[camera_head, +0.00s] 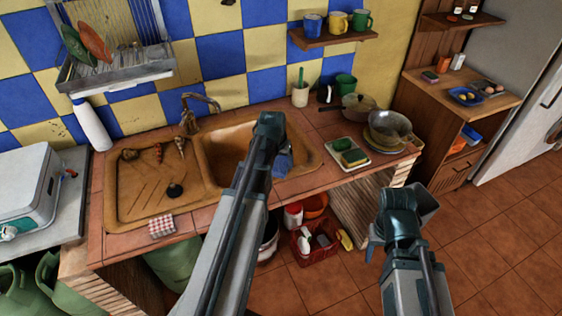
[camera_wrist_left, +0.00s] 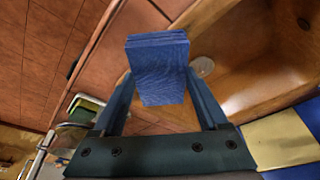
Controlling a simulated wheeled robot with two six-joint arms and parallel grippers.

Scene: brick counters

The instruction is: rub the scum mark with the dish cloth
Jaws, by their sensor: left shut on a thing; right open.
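My left gripper (camera_head: 281,158) is over the right side of the brown sink basin (camera_head: 225,155), partly hidden by its own arm. In the left wrist view, its fingers (camera_wrist_left: 162,92) are shut on a folded blue dish cloth (camera_wrist_left: 158,62). I cannot tell whether the cloth touches the sink. A pale round spot (camera_wrist_left: 203,67) shows on the sink surface just beside the cloth; it may be the scum mark, but I cannot be sure. My right gripper (camera_head: 402,222) is open and empty, in front of the counter's right end.
A red checked cloth (camera_head: 162,225) lies at the counter's front edge. The drainboard (camera_head: 150,195) holds small items. A tray with sponges (camera_head: 350,157), a pan (camera_head: 357,108) and a colander (camera_head: 389,126) stand right of the sink. A tap (camera_head: 200,104) rises behind it.

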